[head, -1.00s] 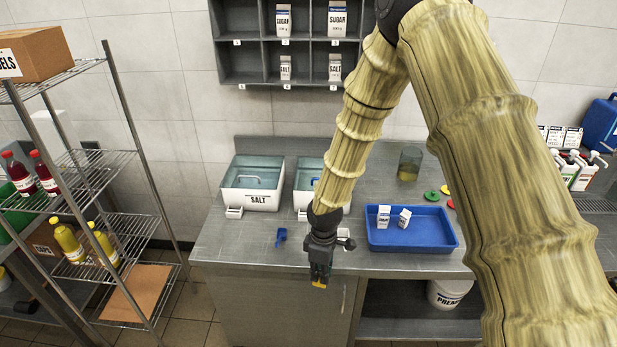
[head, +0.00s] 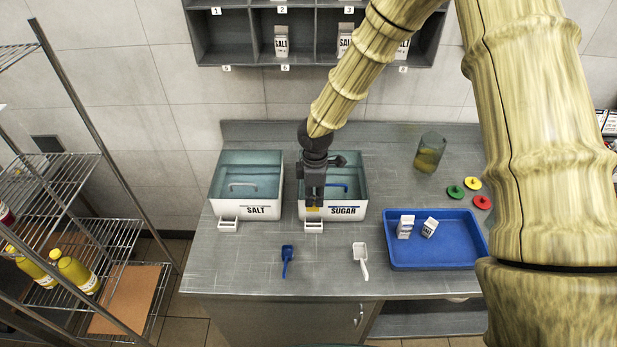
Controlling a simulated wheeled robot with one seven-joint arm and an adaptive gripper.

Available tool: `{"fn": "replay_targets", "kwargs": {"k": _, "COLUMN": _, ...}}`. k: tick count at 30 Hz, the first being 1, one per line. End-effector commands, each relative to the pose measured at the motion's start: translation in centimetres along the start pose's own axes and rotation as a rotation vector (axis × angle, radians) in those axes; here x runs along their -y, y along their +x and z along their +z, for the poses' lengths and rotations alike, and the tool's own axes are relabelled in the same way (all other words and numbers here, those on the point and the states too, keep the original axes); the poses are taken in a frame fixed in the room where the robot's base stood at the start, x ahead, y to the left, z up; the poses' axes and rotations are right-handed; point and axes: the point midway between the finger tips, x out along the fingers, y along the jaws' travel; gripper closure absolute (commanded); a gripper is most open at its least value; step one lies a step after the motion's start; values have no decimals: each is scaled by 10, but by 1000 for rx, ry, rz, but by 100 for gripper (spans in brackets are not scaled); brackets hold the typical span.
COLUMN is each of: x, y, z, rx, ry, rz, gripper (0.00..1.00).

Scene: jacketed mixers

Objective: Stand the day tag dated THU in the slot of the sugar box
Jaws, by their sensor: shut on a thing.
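My gripper (head: 314,200) points down at the front left of the sugar box (head: 345,212). It is shut on a small yellow tag (head: 313,209), of which only a sliver shows; its lettering cannot be read. The sugar box is white with a grey-blue upper part, a blue handle and a SUGAR label. A small white slotted holder (head: 314,227) sits at its front left, just below the tag in the picture. Whether the tag touches the holder cannot be told. My gripper hides part of the box.
The salt box (head: 257,211) stands left, with its own white holder (head: 228,225). A blue scoop (head: 287,260) and a white scoop (head: 361,261) lie in front. A blue tray (head: 455,252) with two small cartons (head: 405,226) is at right. A glass (head: 430,152) stands behind the tray.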

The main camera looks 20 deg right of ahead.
Motion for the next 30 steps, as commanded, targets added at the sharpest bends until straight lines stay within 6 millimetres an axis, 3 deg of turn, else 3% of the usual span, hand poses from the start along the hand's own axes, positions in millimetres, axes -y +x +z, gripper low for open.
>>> {"fn": "replay_targets", "kwargs": {"k": 8, "x": 1, "y": 4, "z": 5, "rx": -1, "ry": 8, "rz": 1, "gripper": 95}}
{"fn": "replay_targets", "kwargs": {"k": 30, "x": -1, "y": 52, "z": 2, "rx": 0, "ry": 4, "rz": -1, "gripper": 95}}
